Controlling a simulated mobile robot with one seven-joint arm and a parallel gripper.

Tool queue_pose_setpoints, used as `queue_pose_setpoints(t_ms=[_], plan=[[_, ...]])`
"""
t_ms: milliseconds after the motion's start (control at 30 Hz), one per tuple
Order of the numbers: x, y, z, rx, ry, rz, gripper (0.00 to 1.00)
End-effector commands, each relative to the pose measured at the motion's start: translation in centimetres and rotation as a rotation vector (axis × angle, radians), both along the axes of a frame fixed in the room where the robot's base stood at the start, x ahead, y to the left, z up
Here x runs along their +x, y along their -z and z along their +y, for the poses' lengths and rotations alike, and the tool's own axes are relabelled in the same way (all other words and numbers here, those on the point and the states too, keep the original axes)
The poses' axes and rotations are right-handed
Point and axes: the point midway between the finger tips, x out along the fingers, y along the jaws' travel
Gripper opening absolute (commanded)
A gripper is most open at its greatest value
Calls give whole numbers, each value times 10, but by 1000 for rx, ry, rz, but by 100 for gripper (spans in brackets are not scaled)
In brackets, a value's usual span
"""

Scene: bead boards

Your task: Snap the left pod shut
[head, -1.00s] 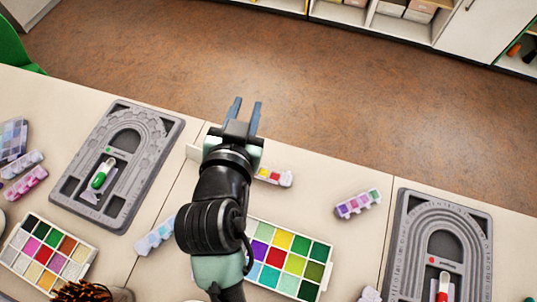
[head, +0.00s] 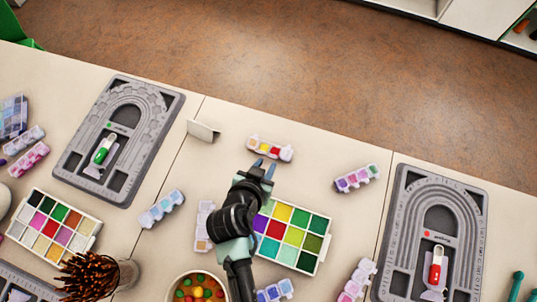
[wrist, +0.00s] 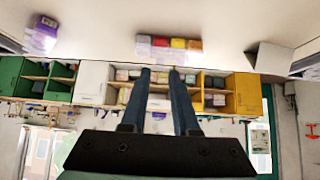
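The left bead board (head: 66,160) is grey and lies flat at the left. On it sits a small green and white pod (head: 104,150), on a pale card. Whether its lid is open or shut is too small to tell. The right bead board (head: 476,240) carries a similar red and white pod (head: 436,264). My gripper (head: 266,169) is above the table between the boards, well right of the left pod. Its two dark blue fingers stand apart with nothing between them, as the wrist view also shows (wrist: 158,82). Neither pod shows in the wrist view.
A bead tray (head: 318,243) lies under my arm. Small bead strips (head: 270,149) are scattered around, and a white folded card (head: 203,131) stands near the back edge. A brush cup (head: 127,276) and bead bowl (head: 196,288) stand in front.

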Motion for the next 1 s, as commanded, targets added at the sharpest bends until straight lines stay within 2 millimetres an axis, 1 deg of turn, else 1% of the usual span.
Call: queue_pose_setpoints(t_ms=[33,100,300,667,700,833,867,1000], plan=[[6,6,-2,1,-1,0,29],[13,13,-4,1,0,0,29],[24,25,-8,0,-1,-1,29],[27,28,-9,1,-1,0,29],[27,28,-9,1,-1,0,25],[27,28,-9,0,-1,-1,2],[27,28,-9,0,-1,-1,0],[27,28,-9,0,-1,-1,0]])
